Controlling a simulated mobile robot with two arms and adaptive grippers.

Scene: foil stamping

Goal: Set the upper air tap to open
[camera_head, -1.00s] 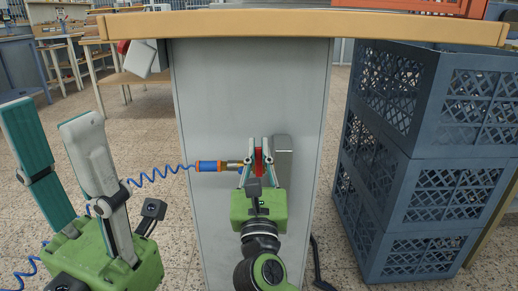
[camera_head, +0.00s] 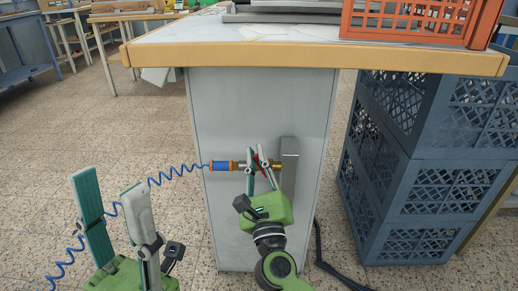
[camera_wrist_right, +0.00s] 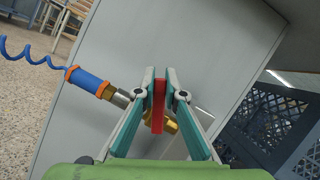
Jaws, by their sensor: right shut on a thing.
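The air tap has a red lever (camera_head: 262,156) and a brass body (camera_head: 277,165) on the grey end panel under the bench top. The lever also shows in the right wrist view (camera_wrist_right: 158,104), with brass behind it (camera_wrist_right: 171,125). My right gripper (camera_head: 259,152) is shut on the red lever, one finger on each side. In the head view its fingers lean up and to the left. A blue connector with orange ends (camera_head: 222,165) and a coiled blue hose joins the tap from the left. My left gripper (camera_head: 110,184) is open and empty, well left of the panel.
A grey upright block (camera_head: 290,165) stands just right of the tap. Stacked blue crates (camera_head: 405,190) are to the right. The wooden bench edge (camera_head: 320,54) overhangs above, with an orange crate (camera_head: 420,22) on top. Open floor lies left.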

